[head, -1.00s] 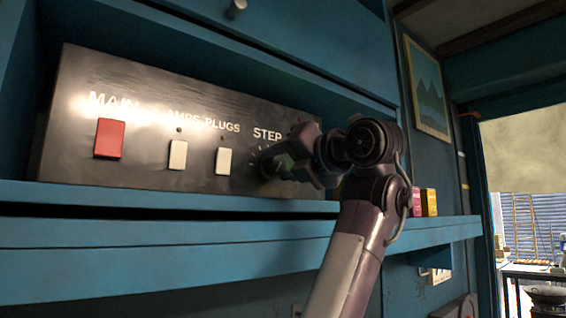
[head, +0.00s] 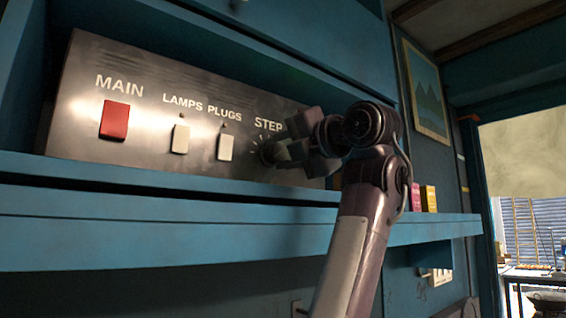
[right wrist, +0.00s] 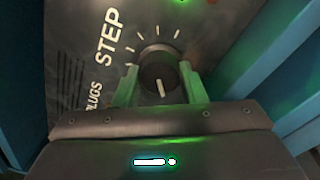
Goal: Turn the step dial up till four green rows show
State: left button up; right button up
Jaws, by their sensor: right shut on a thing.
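The step dial (right wrist: 158,70) is a dark round knob with a pale pointer line, under the word STEP on a dark metal panel (head: 235,110). In the right wrist view its pointer faces the lower edge, towards my gripper, and tick marks surround it. My right gripper (right wrist: 160,84) has one finger on each side of the knob and is shut on it. In the head view the right gripper (head: 272,152) covers most of the dial. A bright green spot (right wrist: 181,1) shows at the top edge of the wrist view; no green rows can be made out. My left gripper is out of view.
The panel also carries a red MAIN switch (head: 114,119) and pale LAMPS (head: 180,138) and PLUGS (head: 225,147) switches. It stands in a blue shelf recess (head: 150,222). Small pink and yellow boxes (head: 428,198) stand on the shelf right of my arm.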

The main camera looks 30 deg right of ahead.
jog(key=shift+f+m+b, duration=0.1)
jog(key=shift+m+b, duration=0.45)
jog(key=shift+m, duration=0.35)
jog(key=o, duration=1)
jog(key=shift+w, duration=0.1)
jog(key=shift+s+b, duration=0.35)
jog(key=shift+s, duration=0.1)
jog(key=s+b, duration=0.1)
jog(key=s, duration=0.1)
jog(key=s+b, duration=0.1)
jog(key=s, duration=0.1)
jog(key=s+d+b, duration=0.1)
jog(key=s, duration=0.1)
jog(key=shift+s+b, duration=0.3)
jog(key=shift+s, duration=0.1)
